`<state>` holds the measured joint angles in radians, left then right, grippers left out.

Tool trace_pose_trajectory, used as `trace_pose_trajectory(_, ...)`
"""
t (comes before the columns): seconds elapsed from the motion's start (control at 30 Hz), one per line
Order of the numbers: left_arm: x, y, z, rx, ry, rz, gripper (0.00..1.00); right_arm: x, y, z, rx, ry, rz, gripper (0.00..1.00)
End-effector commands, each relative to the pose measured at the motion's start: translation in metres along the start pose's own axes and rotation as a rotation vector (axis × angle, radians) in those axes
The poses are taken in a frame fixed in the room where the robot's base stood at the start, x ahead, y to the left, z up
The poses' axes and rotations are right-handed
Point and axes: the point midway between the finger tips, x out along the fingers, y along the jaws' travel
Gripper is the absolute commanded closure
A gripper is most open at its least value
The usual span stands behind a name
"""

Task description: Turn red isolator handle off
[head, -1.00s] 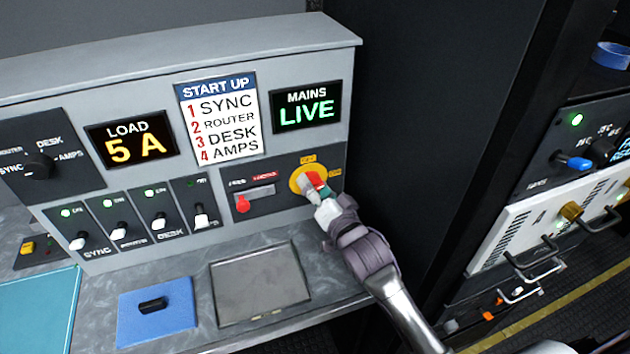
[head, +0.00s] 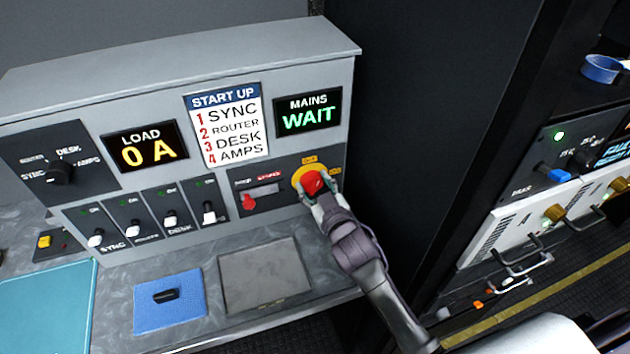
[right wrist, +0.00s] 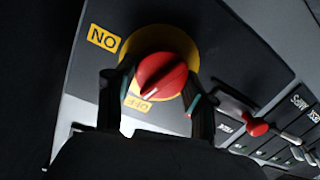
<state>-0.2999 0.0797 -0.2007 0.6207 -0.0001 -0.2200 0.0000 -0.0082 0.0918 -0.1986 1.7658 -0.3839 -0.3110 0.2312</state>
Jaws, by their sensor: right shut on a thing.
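The red isolator handle (head: 314,182) sits on a round yellow plate (head: 299,176) at the right end of the grey console. In the right wrist view the handle (right wrist: 162,76) has its ridge slanting down-left toward the OFF label (right wrist: 137,103); the ON label (right wrist: 103,38) is at upper left. My right gripper (head: 316,200) is shut on the handle, with one finger on each side of it in the right wrist view (right wrist: 155,100). The MAINS display (head: 307,112) reads WAIT and the LOAD display (head: 145,147) reads 0 A. My left gripper is not in view.
A small red lever (head: 249,201) is just left of the handle. Several white toggle switches (head: 170,218) line the console's lower left. A blue mat (head: 145,317) and a grey plate (head: 264,277) lie on the worktop. A dark rack with handles (head: 520,235) stands at right.

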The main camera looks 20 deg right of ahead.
Motion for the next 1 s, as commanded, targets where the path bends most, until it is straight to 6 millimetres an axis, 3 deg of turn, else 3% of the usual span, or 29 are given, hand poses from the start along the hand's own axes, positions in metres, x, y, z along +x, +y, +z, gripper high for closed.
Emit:
trace_pose_trajectory(0.5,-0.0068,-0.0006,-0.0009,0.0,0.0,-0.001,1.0,0.0002,-0.0013,-0.0014,-0.316,-0.019,0.031,0.81)
trace_pose_trajectory(1.0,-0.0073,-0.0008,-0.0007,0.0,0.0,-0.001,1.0,0.0004,-0.0014,-0.0014,-0.368,-0.021,0.037,0.81)
